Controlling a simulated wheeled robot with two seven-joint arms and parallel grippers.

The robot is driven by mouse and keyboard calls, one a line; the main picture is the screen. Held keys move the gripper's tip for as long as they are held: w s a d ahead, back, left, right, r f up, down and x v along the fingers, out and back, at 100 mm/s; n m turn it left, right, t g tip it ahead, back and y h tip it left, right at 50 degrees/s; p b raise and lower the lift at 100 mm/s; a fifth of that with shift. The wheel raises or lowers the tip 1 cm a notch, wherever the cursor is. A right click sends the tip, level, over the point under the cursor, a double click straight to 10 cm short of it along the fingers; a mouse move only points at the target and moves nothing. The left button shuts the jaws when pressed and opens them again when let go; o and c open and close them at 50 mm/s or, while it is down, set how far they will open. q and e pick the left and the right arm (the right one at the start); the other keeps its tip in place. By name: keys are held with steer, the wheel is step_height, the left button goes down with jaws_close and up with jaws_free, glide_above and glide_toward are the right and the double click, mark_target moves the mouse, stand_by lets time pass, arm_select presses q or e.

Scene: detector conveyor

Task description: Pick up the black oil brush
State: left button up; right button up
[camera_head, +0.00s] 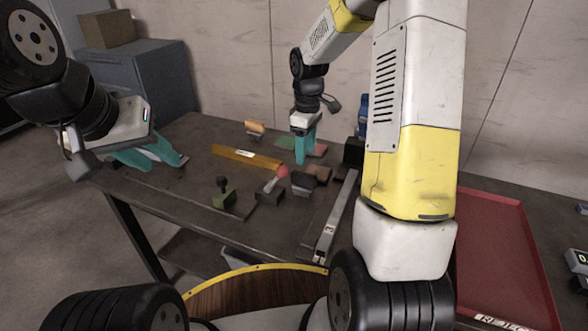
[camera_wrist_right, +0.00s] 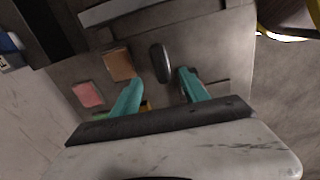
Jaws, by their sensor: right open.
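A dark block with a rounded grey-black top (camera_head: 303,181), likely the black oil brush, sits on the dark table among small items. In the right wrist view it appears as a dark oval (camera_wrist_right: 160,63), ahead of the fingertips and roughly between them. My right gripper (camera_head: 304,160) hangs pointing down just behind it, with teal fingers. In its wrist view the right gripper (camera_wrist_right: 160,84) is open and empty, apart from the oval. My left gripper (camera_head: 165,162) is open and empty over the table's left edge.
Close by are a brown block (camera_head: 320,173), a red-knobbed tool (camera_head: 276,179), a green block with a black knob (camera_head: 223,195) and a pink block (camera_head: 318,150). A long wooden bar (camera_head: 246,157) lies behind. A grey bar (camera_head: 335,218) and red tray (camera_head: 505,250) are right.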

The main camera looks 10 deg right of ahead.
mark_target(304, 173)
steer(key=f, duration=0.9)
steer(key=shift+w+a+f, duration=0.15)
steer(key=shift+w+f, duration=0.05)
steer(key=shift+w, duration=0.05)
steer(key=shift+f, duration=0.25)
stand_by(0.4)
jaws_close()
